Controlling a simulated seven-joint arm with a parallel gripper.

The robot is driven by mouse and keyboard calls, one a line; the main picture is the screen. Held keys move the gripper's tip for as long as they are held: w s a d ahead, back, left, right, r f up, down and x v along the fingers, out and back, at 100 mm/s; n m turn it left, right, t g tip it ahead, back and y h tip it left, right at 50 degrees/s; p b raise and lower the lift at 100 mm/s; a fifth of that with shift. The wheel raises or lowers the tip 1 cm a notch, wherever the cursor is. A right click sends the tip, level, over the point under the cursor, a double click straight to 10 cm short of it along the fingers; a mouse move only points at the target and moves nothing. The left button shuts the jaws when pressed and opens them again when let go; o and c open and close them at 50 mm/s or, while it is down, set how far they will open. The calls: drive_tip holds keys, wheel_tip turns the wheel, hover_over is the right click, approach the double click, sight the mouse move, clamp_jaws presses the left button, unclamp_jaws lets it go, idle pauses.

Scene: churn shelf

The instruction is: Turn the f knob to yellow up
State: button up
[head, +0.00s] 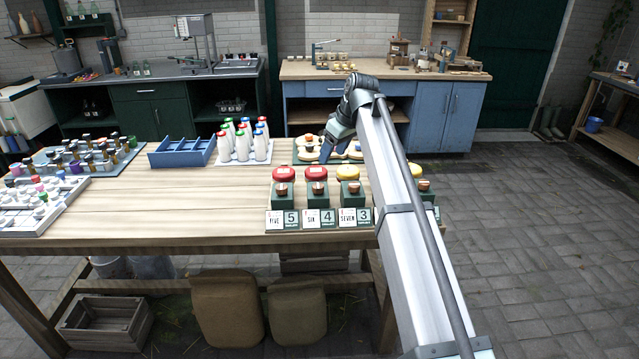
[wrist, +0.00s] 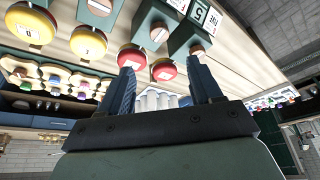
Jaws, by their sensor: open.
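My gripper (head: 325,152) is open and empty above the far part of the wooden table, beside a row of cream dials with small coloured knobs (head: 306,145). These dials also show at the left of the wrist view (wrist: 55,78). I cannot read which one is f or which way its yellow side faces. In the wrist view, my gripper's two fingers (wrist: 162,80) are spread apart, with red round lids (wrist: 132,58) just beyond them and nothing held between. My arm hides part of the dial row in the head view.
White bottles (head: 242,146), a blue tray (head: 180,155) and crowded boards stand left. Bare table lies left of the boxes.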

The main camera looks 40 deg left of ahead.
sight(318, 186)
drive_tip(key=x, duration=1.3)
drive_tip(key=shift+a+f, duration=0.2)
drive_tip(key=shift+f, duration=0.1)
drive_tip(key=c, duration=1)
